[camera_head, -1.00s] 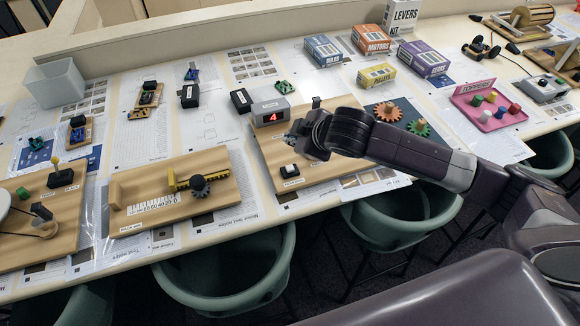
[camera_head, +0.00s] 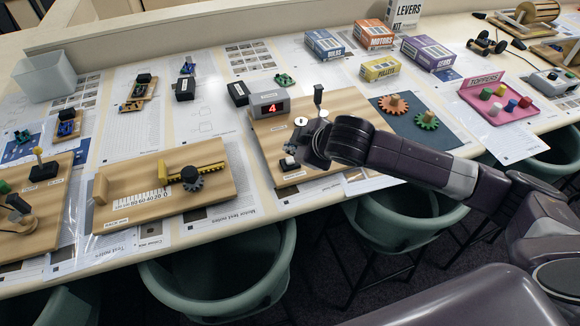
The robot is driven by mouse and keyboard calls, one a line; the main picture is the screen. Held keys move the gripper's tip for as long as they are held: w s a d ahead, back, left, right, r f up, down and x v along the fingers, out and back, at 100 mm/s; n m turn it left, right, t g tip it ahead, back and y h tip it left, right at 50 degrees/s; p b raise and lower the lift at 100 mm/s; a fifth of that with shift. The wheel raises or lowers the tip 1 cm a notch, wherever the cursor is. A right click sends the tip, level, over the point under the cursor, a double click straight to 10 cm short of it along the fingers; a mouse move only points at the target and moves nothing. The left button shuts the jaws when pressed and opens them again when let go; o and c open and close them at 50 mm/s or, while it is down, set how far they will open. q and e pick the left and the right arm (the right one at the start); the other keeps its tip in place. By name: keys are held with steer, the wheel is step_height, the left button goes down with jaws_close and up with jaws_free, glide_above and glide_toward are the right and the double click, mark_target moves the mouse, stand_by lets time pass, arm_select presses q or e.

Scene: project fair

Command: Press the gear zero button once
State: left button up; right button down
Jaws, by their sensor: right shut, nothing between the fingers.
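A wooden board (camera_head: 342,101) carries a grey counter box (camera_head: 269,105) with a red display reading 4. A small black-and-white button (camera_head: 288,163) sits near the board's front left edge, with a small label in front of it that is too small to read. My right gripper (camera_head: 293,150) is shut and empty, close above and behind the button in the picture. The arm and gripper hide part of the board, and I cannot tell whether the fingertips touch the button. My left gripper is not in view.
A black post (camera_head: 318,96) stands on the board behind my gripper. An orange gear (camera_head: 392,104) and a green gear (camera_head: 427,120) lie on a dark mat to the right. A wooden rack-and-scale board (camera_head: 140,208) lies to the left. Green chairs (camera_head: 225,270) stand below the table edge.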

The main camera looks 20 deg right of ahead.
mark_target(291, 162)
steer(key=shift+f, duration=0.7)
steer(key=shift+f, duration=0.15)
stand_by(0.8)
steer(key=shift+f, duration=0.25)
steer(key=shift+f, duration=0.45)
stand_by(0.8)
steer(key=shift+r, duration=0.1)
steer(key=shift+r+p, duration=0.75)
steer(key=shift+p, duration=0.25)
steer(key=shift+r, duration=0.1)
